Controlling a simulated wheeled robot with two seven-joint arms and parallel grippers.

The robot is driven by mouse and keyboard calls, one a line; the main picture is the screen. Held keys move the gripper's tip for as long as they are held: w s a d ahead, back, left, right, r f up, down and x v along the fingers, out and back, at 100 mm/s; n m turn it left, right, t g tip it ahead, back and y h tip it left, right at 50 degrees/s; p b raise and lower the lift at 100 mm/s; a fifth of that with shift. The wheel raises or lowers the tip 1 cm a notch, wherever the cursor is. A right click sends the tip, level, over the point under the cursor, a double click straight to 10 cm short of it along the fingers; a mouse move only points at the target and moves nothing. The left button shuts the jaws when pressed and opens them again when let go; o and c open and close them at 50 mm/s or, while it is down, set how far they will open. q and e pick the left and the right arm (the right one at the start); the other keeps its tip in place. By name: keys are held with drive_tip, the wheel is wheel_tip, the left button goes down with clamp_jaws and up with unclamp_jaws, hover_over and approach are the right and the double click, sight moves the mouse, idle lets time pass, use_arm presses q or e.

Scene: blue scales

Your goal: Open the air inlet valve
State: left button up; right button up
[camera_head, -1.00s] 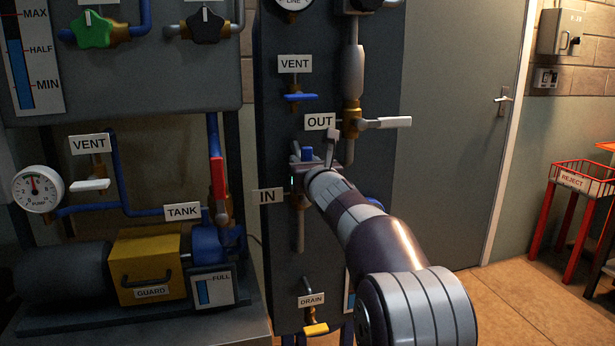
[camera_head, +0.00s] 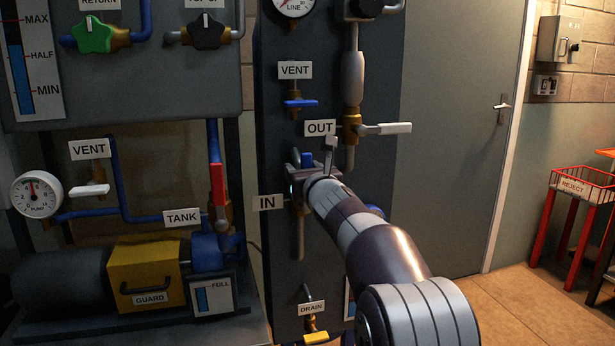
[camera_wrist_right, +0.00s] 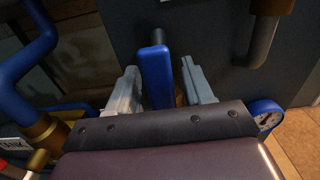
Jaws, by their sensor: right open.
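The valve beside the IN label (camera_head: 270,202) has a blue lever (camera_head: 307,159), mostly hidden in the head view by my right gripper (camera_head: 312,165). In the right wrist view the blue lever (camera_wrist_right: 155,75) stands between the two grey fingers of my right gripper (camera_wrist_right: 160,82). The fingers are open, one on each side of it, with a gap visible on the right. Contact on the left cannot be told. My left gripper is in neither view.
Above are the OUT valve with a white lever (camera_head: 392,128) and the VENT valve with a blue lever (camera_head: 300,103). A DRAIN label (camera_head: 312,308) is below. The pump with its yellow guard (camera_head: 148,275) stands left. A grey door (camera_head: 460,150) is right.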

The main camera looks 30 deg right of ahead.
drive_tip(key=b+v, duration=0.1)
drive_tip(key=v, duration=1.1)
drive_tip(key=shift+s+b, duration=0.2)
drive_tip(key=shift+b, duration=0.2)
